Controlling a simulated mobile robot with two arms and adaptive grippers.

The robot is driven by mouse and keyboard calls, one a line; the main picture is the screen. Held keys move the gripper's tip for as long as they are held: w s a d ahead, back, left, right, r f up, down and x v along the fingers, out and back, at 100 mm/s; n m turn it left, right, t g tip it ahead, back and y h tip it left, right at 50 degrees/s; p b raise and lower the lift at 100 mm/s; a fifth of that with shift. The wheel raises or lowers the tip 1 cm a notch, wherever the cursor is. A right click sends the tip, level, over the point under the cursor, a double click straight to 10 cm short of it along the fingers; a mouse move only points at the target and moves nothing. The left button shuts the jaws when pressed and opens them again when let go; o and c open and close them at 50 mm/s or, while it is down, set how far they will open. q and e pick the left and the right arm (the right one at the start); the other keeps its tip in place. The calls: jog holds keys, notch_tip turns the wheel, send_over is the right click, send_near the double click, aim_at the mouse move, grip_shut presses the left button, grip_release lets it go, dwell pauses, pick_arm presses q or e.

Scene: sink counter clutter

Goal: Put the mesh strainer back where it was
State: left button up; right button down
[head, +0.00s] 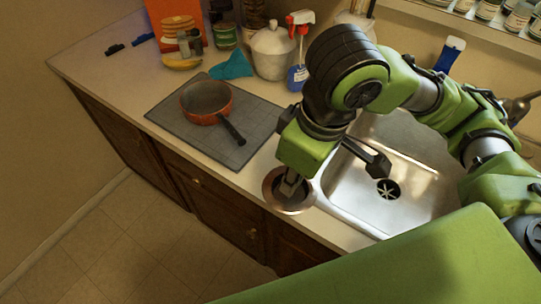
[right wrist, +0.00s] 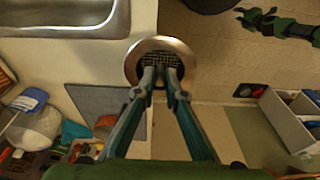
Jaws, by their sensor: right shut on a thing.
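The mesh strainer (head: 271,190) is a round, shallow piece with a brownish metal rim. In the head view it is at the counter's front edge, left of the sink. My right gripper (head: 291,187) points down into it and is shut on it. The right wrist view shows the strainer's wide rim and dark mesh (right wrist: 158,45) at the fingertips (right wrist: 160,78). I cannot tell whether the strainer touches the counter or hangs just above or in front of it. My left gripper does not show in the head view.
The steel sink (head: 425,193) with its drain is right of the strainer. An orange pan (head: 205,102) sits on a grey mat (head: 170,112) to the left. A white pot (head: 273,55), spray bottle (head: 299,76) and teal cloth (head: 231,66) stand behind.

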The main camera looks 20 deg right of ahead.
jog(key=shift+w+r+p, duration=0.1)
jog(key=shift+w+p, duration=0.2)
jog(key=shift+p, duration=0.95)
jog(key=w+f, duration=0.2)
jog(key=w, duration=0.1)
jog(key=w+f, duration=0.3)
jog(key=w, duration=0.1)
jog(key=w+f, duration=0.3)
jog(key=w, duration=0.1)
jog(key=shift+a+f, duration=0.15)
jog(key=shift+f, duration=0.1)
jog(key=shift+w+f+p, duration=0.3)
jog(key=shift+w+f, duration=0.05)
jog(key=shift+f, duration=0.15)
notch_tip(320, 180, down, 2)
jog(key=shift+f+p, duration=0.15)
jog(key=shift+p, duration=0.45)
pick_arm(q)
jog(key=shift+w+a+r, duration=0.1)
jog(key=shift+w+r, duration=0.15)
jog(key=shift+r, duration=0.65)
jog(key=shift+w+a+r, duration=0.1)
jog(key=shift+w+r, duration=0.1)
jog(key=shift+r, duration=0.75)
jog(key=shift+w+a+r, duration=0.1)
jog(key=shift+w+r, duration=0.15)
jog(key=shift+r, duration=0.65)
pick_arm(e)
jog(key=shift+f, duration=0.5)
